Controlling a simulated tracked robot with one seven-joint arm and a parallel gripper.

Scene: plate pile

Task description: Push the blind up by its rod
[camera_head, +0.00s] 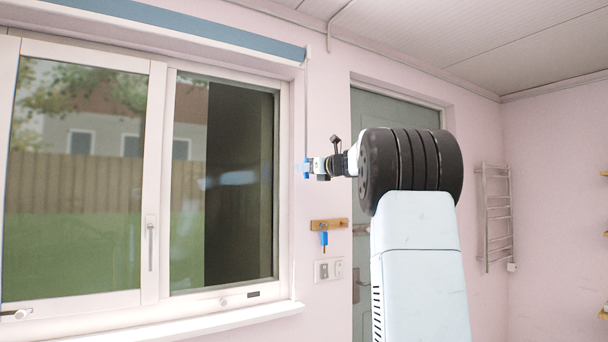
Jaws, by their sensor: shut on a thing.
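Blue parts show at the fingertips. The fingers are small here, so the exact contact is hard to make out.
The window (150,220) has a white sill (190,325) below. A wooden hook board (329,225) with a blue item (324,239) and a switch plate (328,269) are on the wall below my gripper. A grey-green door (362,120) and a towel rail (496,215) stand to the right.

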